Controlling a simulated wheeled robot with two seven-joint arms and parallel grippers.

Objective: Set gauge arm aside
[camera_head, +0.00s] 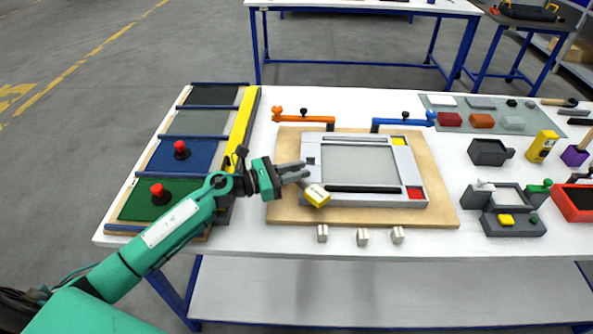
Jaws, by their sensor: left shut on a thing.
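My left gripper (303,170) reaches in from the left over the left edge of the wooden board (445,210). It is shut on a small grey piece with a yellow block (317,195) at its lower end, which looks like the gauge arm; the fingers hide part of it. The yellow block shows over the lower left corner of the grey frame (403,165); whether it touches the frame I cannot tell. An orange arm (303,115) and a blue arm (403,122) stand at the board's back edge. My right gripper is not in view.
Left of the board are a black, a grey, a blue (190,155) and a green panel (175,200), with red knobs on the last two. A yellow bar (243,120) runs beside them. Several small metal blocks (362,237) line the front. Dark fixtures (513,225) crowd the right.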

